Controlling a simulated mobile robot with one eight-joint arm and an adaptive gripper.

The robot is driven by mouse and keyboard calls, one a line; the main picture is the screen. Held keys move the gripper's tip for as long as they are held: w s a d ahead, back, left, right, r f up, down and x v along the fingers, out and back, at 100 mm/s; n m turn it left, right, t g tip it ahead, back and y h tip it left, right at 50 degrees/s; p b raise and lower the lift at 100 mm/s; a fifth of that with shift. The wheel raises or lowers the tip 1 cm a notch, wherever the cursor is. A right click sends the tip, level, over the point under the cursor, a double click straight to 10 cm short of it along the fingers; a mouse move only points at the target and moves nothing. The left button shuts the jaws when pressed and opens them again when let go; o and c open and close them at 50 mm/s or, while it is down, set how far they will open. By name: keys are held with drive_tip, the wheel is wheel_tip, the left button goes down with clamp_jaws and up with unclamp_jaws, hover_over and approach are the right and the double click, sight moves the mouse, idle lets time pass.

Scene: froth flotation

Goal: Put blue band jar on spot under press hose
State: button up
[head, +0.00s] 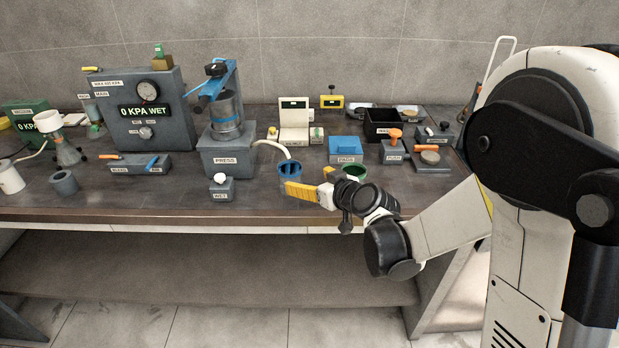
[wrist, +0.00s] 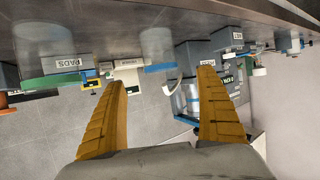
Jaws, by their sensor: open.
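The blue band jar (head: 290,171) stands upright on the bench below the end of the curved pale press hose (head: 283,147), just right of the press (head: 226,150). It also shows in the upside-down wrist view (wrist: 158,46), in line with the gap between my fingers. My gripper (head: 306,178) is open, with its yellow fingers apart and nothing seen between them. One finger overlaps the jar's lower right edge in the head view; whether it touches the jar I cannot tell. The spot under the jar is hidden.
A green-rimmed jar (head: 354,172) stands right of my gripper. The blue pads box (head: 345,149) and a white scale (head: 294,121) are behind. The wet button box (head: 221,189) is left of the jar.

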drive_tip(key=s+d+r+m+g+h, duration=0.1)
drive_tip(key=s+d+r, duration=0.2)
drive_tip(key=s, duration=0.2)
drive_tip(key=s+d+r+m+g+h, duration=0.1)
drive_tip(key=s+d+r, duration=0.2)
drive_tip(key=s, duration=0.3)
drive_tip(key=s+d+m+g+h, duration=0.1)
drive_tip(key=s+d+m+h, duration=0.1)
drive_tip(key=s+d, duration=0.3)
drive_tip(key=s+d+m+g+h, duration=0.1)
drive_tip(key=s+d, duration=0.4)
drive_tip(key=s, duration=0.8)
drive_tip(key=shift+s+d+f+m+g+h, duration=0.15)
drive_tip(key=shift+s+f+m+g+h, duration=0.25)
drive_tip(key=shift+h, duration=0.5)
drive_tip(key=shift+w, duration=0.1)
